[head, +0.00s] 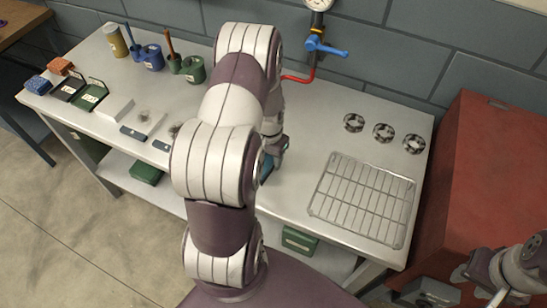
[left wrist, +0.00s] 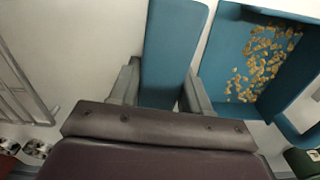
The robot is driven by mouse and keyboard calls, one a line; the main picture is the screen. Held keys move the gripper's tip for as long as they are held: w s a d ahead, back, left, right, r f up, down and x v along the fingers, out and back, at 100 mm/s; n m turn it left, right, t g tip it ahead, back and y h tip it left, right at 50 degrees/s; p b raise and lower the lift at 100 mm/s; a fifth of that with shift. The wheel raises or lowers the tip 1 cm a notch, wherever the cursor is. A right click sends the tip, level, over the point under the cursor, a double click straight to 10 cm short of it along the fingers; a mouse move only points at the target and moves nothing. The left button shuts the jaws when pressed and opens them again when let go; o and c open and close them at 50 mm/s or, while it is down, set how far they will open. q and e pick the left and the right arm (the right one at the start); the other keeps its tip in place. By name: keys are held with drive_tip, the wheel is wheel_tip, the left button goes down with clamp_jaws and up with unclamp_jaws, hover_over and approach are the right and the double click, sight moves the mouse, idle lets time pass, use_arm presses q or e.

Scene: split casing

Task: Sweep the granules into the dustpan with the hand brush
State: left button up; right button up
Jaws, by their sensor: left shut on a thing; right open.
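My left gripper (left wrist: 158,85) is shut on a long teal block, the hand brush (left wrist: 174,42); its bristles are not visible. The teal dustpan (left wrist: 214,60) lies just right of the brush in the left wrist view. Many yellow-tan granules (left wrist: 262,62) are spread over the dustpan's floor. In the head view my left arm hides most of the brush, dustpan and granules; only a bit of teal shows by the left gripper (head: 276,152). My right gripper (head: 490,287) is open and empty at the lower right, off the table.
A wire rack (head: 363,198) and three metal rings (head: 383,132) lie on the right of the grey table (head: 316,140). Cups, boxes and small blocks stand on the left. A gauge with a blue valve handle (head: 325,47) is behind. A red cabinet (head: 500,180) stands at the right.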

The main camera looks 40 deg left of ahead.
use_arm(q)
wheel_tip(320, 180, up, 7)
drive_tip(key=p, duration=0.6)
drive_tip(key=shift+r, duration=0.15)
idle(0.3)
